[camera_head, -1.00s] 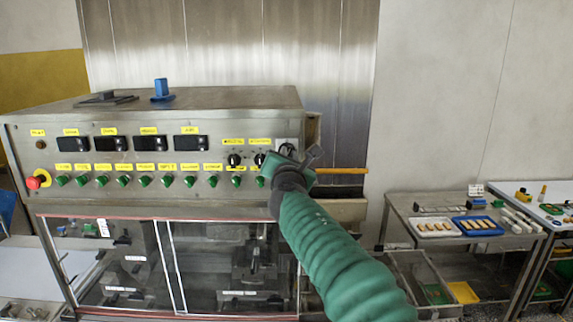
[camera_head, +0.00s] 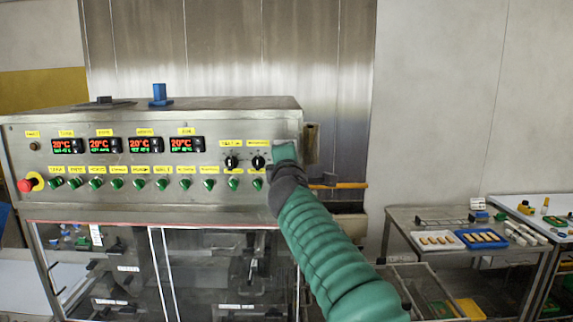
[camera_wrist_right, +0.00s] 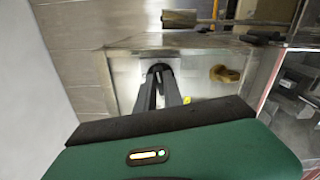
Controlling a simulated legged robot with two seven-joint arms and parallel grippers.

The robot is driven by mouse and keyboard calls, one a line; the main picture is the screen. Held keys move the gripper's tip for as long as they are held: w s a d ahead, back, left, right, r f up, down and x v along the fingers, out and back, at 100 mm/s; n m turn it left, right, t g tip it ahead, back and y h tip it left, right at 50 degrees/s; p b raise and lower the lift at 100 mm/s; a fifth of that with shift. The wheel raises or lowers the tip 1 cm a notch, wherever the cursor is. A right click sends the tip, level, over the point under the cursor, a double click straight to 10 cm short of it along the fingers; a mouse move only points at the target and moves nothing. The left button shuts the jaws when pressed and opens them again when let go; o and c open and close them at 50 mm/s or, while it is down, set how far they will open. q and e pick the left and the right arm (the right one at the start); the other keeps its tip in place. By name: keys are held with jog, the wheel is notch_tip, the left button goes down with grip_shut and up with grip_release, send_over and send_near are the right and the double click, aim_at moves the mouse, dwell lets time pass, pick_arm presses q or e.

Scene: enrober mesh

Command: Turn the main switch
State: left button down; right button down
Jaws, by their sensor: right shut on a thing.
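The main switch (camera_wrist_right: 160,69) is a dark knob on a pale square plate at the panel's end, seen in the wrist view. In the head view it is hidden behind my gripper. My right gripper (camera_wrist_right: 161,82) has its two dark fingers closed on the knob. In the head view my right gripper (camera_head: 284,152) reaches the upper right corner of the control panel (camera_head: 110,205). The temperature displays (camera_head: 105,145) on the panel are lit and read 20°C. My left gripper is not in view.
A red emergency button (camera_head: 25,185) sits at the panel's left end. Green switches (camera_head: 139,184) run along its lower row, with two black knobs (camera_head: 231,162) near my right gripper. A side table (camera_head: 400,220) with trays stands at the right.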

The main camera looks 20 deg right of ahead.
jog(key=shift+f+m+b, duration=0.3)
jog(key=shift+m+b, duration=0.15)
jog(key=shift+m, duration=0.75)
jog(key=c, duration=1.6)
grip_release()
jog(key=shift+o, duration=0.7)
jog(key=shift+w, duration=0.15)
jog(key=shift+r, duration=0.1)
jog(key=b+v, duration=0.9)
jog(key=v, duration=0.7)
jog(key=shift+s, duration=0.3)
jog(key=shift+a, duration=0.1)
